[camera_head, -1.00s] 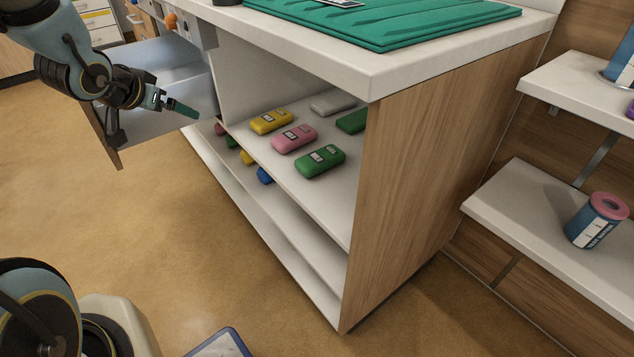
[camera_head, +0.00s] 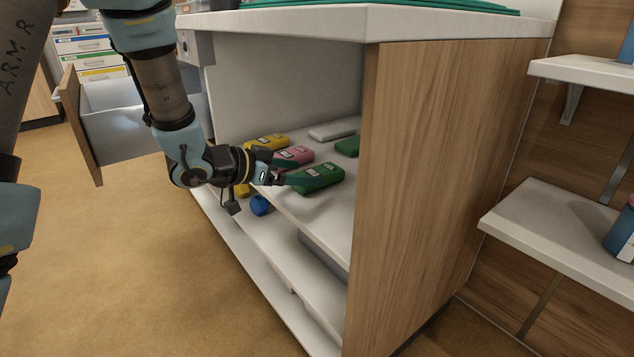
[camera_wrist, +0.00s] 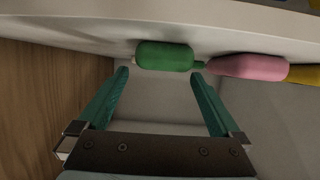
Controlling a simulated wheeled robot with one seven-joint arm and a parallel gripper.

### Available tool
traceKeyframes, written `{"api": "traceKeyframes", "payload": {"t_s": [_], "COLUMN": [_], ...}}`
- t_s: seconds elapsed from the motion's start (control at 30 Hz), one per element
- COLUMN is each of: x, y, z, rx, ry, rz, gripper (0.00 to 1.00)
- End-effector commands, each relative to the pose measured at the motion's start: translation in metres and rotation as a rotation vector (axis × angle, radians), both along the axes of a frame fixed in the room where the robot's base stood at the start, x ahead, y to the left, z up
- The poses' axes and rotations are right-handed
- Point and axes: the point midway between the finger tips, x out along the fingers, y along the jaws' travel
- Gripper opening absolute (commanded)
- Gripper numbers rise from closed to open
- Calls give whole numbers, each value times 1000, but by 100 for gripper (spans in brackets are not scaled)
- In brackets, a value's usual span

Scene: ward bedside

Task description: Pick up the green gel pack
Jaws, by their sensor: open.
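The green gel pack (camera_head: 319,178) lies at the front of the cabinet's upper inner shelf, its label facing up. In the wrist view the green gel pack (camera_wrist: 164,56) sits just beyond and between my open fingertips. My gripper (camera_head: 290,178) reaches into the cabinet opening at the pack's left end. In the wrist view my gripper (camera_wrist: 160,80) has its two teal fingers spread wide with nothing held. Whether a finger touches the pack cannot be told.
A pink pack (camera_head: 294,156) lies close beside the green one, with a yellow pack (camera_head: 266,142) farther along. A white pack (camera_head: 332,131) and another green pack (camera_head: 348,147) lie behind. The wooden side panel (camera_head: 450,180) bounds the shelf on the right. A blue item (camera_head: 260,205) is on the lower shelf.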

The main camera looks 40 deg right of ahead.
Motion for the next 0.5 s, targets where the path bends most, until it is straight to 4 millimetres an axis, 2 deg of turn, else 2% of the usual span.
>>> {"api": "traceKeyframes", "payload": {"t_s": [0.17, 0.4, 0.5], "x": [-1, -2, -2], "y": [-14, -45, -50], "z": [-8, -19, -20], "rx": [0, 0, 0], "ry": [-1, 0, 0], "rz": [0, 1, 2], "gripper": [100, 100, 100]}}
